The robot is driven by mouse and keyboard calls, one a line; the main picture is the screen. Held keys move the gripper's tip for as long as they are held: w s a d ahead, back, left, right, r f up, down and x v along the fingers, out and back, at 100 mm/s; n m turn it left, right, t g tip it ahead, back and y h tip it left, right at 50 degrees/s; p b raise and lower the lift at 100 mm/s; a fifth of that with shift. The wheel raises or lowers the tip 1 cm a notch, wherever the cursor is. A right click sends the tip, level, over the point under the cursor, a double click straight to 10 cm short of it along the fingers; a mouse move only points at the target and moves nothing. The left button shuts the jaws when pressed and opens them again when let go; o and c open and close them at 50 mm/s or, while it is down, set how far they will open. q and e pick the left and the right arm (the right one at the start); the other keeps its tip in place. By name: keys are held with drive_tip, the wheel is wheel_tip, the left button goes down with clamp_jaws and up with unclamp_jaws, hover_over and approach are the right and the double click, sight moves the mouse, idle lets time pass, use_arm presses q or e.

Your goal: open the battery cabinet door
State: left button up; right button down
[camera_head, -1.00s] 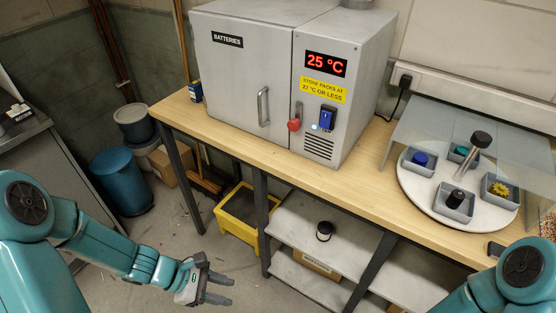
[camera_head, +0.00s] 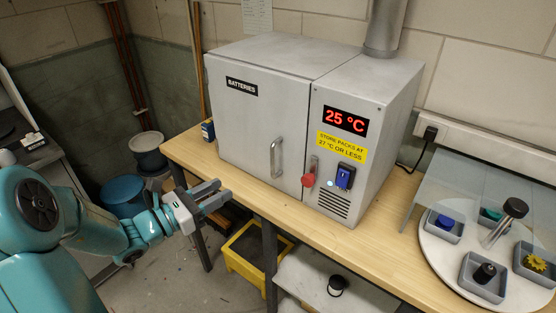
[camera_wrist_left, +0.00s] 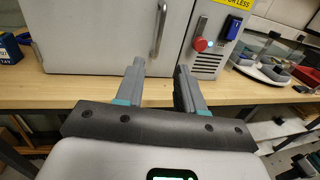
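The grey battery cabinet (camera_head: 240,115) stands on the wooden bench with its door shut. The door carries a BATTERIES label and a vertical metal handle (camera_head: 276,157) near its right edge. The handle also shows in the left wrist view (camera_wrist_left: 159,28), ahead of and above the fingers. A red knob (camera_head: 308,180) on a metal lever sits on the panel right of the door. My left gripper (camera_head: 220,198) is open and empty, in front of the bench's front edge, left of the handle and apart from it. The left wrist view shows its two fingers (camera_wrist_left: 160,88) spread.
The wooden bench (camera_head: 373,261) has clear top in front of the cabinet. A round white turntable (camera_head: 440,248) with several grey bins stands at right under a clear shield. A small blue box (camera_head: 208,131) sits left of the cabinet. A yellow crate (camera_head: 240,262) is below.

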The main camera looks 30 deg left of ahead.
use_arm(q)
drive_tip(key=p+x, duration=0.3)
drive_tip(key=x, duration=1.2)
drive_tip(key=shift+w, duration=0.2)
drive_tip(key=shift+f, duration=0.1)
clamp_jaws()
